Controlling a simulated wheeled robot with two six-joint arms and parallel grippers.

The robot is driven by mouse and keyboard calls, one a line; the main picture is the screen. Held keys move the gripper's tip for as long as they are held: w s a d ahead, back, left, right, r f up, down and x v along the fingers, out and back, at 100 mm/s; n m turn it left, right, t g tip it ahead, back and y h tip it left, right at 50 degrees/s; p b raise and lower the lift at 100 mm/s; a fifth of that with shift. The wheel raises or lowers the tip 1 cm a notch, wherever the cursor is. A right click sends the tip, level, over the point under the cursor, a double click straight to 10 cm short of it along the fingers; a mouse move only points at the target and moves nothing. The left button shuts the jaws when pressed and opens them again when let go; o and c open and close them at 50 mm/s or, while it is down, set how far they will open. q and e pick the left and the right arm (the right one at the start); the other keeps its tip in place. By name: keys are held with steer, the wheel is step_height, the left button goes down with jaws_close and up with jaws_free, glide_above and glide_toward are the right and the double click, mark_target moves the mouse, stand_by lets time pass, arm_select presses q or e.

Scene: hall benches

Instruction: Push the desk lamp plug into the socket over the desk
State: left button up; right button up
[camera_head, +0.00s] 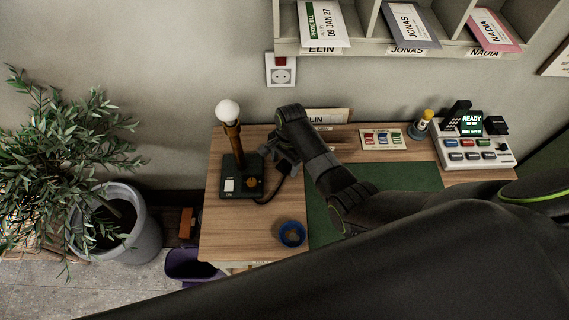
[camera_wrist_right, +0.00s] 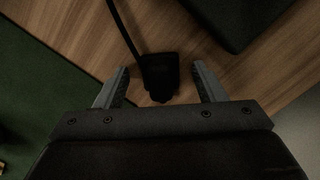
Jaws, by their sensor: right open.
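The desk lamp (camera_head: 240,176) stands on the left part of the desk, with a dark base, a wooden stem and a white bulb. Its dark cord runs from the base towards my right gripper (camera_head: 277,158). In the right wrist view the black plug (camera_wrist_right: 159,76) lies on the wood between the two open fingers (camera_wrist_right: 160,84), apart from both, its cord leading up and left. The head view hides the plug behind my gripper. The white socket (camera_head: 282,74) is on the wall above the desk, with a red part at its top. My left gripper is not in view.
The wooden desk (camera_head: 225,235) carries a green mat (camera_head: 410,178), a blue round container (camera_head: 291,234), a card with coloured tabs (camera_head: 382,139) and a device reading READY (camera_head: 473,142). A mail shelf (camera_head: 375,49) hangs right of the socket. A potted plant (camera_head: 125,225) stands left.

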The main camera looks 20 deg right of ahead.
mark_target(285, 161)
steer(key=c, duration=1)
step_height(285, 161, up, 10)
steer(key=shift+r, duration=0.1)
stand_by(0.5)
